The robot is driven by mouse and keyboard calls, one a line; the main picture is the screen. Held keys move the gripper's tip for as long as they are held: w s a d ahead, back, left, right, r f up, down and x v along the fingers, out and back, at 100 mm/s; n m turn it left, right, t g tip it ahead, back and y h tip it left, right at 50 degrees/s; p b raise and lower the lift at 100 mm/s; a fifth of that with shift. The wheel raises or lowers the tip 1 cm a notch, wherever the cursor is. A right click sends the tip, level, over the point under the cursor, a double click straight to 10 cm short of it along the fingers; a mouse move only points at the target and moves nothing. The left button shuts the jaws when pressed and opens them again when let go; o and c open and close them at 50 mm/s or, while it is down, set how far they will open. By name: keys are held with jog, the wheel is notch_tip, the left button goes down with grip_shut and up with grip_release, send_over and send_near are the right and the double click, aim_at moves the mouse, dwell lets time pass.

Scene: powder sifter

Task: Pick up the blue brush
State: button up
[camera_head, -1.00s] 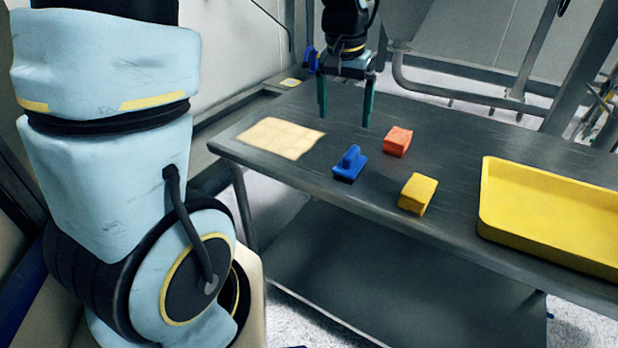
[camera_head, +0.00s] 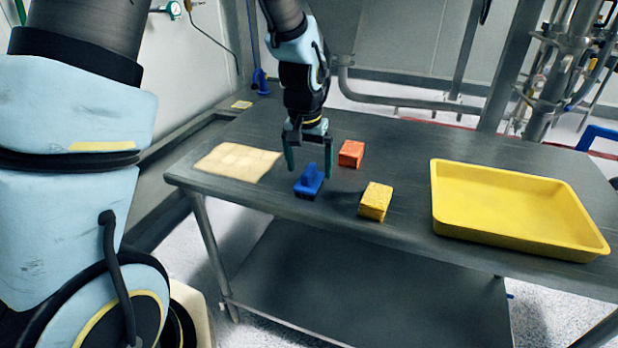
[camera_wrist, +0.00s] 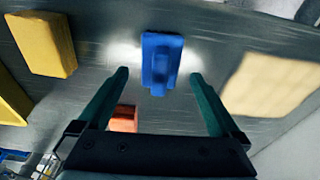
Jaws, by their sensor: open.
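The blue brush (camera_head: 309,184) lies on the grey metal table near its front edge, with its raised handle upward. In the wrist view the brush (camera_wrist: 159,62) sits just beyond the fingertips, roughly centred between them. My gripper (camera_head: 308,172) is open and points down above the brush, with one green finger on either side of it in the head view. In the wrist view the two fingers of my gripper (camera_wrist: 158,74) are wide apart with nothing held. I cannot tell the exact height left between the fingertips and the brush.
An orange-red block (camera_head: 351,153) lies behind and right of the brush, and a yellow sponge (camera_head: 376,201) to its right. A beige cloth (camera_head: 238,161) lies left. A yellow tray (camera_head: 444,222) stands farther right. The table front edge (camera_head: 330,222) is close.

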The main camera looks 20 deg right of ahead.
aim_at(309, 168)
jog(key=shift+w+d+f, duration=0.1)
jog(key=shift+w+f, duration=0.05)
jog(key=shift+f, duration=0.95)
jog(key=shift+c, duration=0.4)
jog(key=c, duration=1.4)
notch_tip(309, 168, up, 10)
jog(key=shift+r+b, duration=0.1)
jog(key=shift+b, duration=1)
